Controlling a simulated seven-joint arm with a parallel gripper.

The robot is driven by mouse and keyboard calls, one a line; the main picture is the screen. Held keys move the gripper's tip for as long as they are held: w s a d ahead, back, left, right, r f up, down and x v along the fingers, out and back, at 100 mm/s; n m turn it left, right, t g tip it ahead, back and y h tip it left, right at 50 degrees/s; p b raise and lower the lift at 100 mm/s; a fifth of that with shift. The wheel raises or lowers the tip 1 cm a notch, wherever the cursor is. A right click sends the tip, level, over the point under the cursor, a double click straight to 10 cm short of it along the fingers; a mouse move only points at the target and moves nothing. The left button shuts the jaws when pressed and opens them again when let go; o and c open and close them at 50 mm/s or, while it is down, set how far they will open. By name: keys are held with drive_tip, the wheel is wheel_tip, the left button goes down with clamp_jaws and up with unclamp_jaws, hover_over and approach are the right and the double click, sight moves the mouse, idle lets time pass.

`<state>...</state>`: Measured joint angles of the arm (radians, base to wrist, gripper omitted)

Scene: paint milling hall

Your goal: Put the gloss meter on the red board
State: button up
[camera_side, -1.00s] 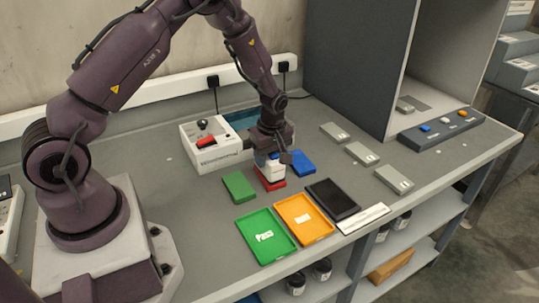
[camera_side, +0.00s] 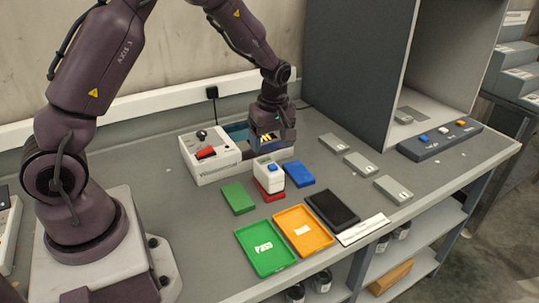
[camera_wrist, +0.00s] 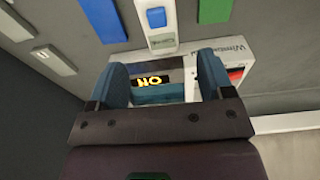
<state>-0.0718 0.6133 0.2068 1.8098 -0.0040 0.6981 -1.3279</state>
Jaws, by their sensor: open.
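The gloss meter (camera_side: 268,174), a white block with a blue button on top, stands upright on the red board (camera_side: 269,194) in the side view. Only the board's front and edges show beneath it. My gripper (camera_side: 268,137) is open and empty, behind and above the meter, and apart from it. In the wrist view the two blue fingers (camera_wrist: 165,72) are spread with nothing between them. The meter (camera_wrist: 157,22) shows beyond the fingertips there; the red board cannot be made out in that view.
A green board (camera_side: 238,197) and a blue board (camera_side: 299,174) flank the red one. In front lie a green tray (camera_side: 264,265), an orange tray (camera_side: 317,242) and a black pad (camera_side: 333,210). A white box (camera_side: 209,167) stands close behind. Grey blocks (camera_side: 360,163) lie to the right.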

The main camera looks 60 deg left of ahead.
wheel_tip(320, 180, up, 2)
drive_tip(key=shift+d+r, duration=0.1)
drive_tip(key=s+d+r+m+t+h, duration=0.1)
drive_tip(key=s+d+r+m+t, duration=0.1)
drive_tip(key=s+d+r+m, duration=0.55)
drive_tip(key=s+d+r+m+t, duration=0.2)
drive_tip(key=s+r+m, duration=0.25)
drive_tip(key=r, duration=0.55)
drive_tip(key=s+d+m+t, duration=0.1)
drive_tip(key=s+d+m, duration=0.1)
drive_tip(key=s+m, duration=0.4)
drive_tip(key=s, duration=0.2)
drive_tip(key=shift+s+r+t, duration=0.3)
drive_tip(key=shift+r, duration=0.05)
